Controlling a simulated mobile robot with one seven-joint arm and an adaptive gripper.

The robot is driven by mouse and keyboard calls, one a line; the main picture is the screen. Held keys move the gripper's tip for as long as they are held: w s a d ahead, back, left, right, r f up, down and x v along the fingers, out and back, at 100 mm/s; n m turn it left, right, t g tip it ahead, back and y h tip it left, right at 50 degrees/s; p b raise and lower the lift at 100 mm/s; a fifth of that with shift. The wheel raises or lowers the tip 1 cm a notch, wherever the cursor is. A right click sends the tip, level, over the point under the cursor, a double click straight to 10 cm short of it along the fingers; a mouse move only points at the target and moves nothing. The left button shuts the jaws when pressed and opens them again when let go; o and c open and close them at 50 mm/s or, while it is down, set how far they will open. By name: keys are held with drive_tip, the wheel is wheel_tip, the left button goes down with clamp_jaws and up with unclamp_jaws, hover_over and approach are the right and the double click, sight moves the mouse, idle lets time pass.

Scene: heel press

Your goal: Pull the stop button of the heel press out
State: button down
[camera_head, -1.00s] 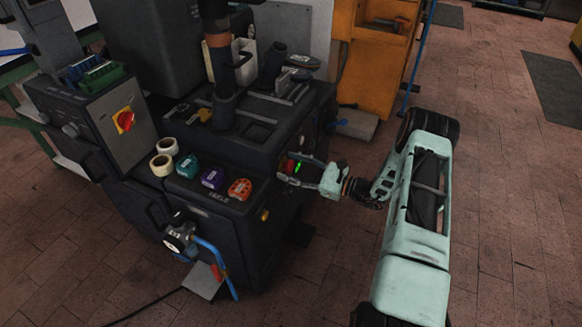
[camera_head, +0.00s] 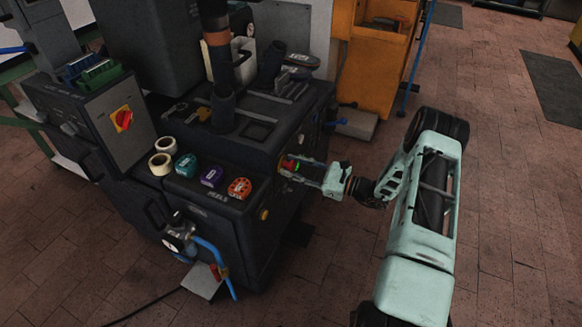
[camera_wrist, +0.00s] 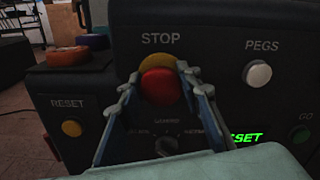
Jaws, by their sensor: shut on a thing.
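The stop button is a round red knob (camera_wrist: 160,86) in front of a yellow disc (camera_wrist: 157,62), under the word STOP on the dark panel of the heel press (camera_head: 215,208). My gripper (camera_wrist: 160,88) has one finger on each side of the red knob, with the fingertips closed on it in the wrist view. In the head view my gripper (camera_head: 289,164) reaches the right side of the press from the right. Fingers partly cover the knob there. I cannot tell how far the knob stands out from the panel.
Beside the knob are a white PEGS button (camera_wrist: 257,74), a yellow RESET button (camera_wrist: 71,128), a green GO button (camera_wrist: 301,134) and a lit green display (camera_wrist: 238,138), partly hidden. A selector dial (camera_wrist: 168,147) sits between my fingers. Floor is free rightward.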

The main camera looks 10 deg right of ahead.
drive_tip(key=shift+s+d, duration=0.1)
drive_tip(key=c, duration=1.4)
unclamp_jaws()
drive_tip(key=shift+o, duration=0.2)
drive_tip(key=shift+d, duration=0.1)
drive_tip(key=v, duration=1.2)
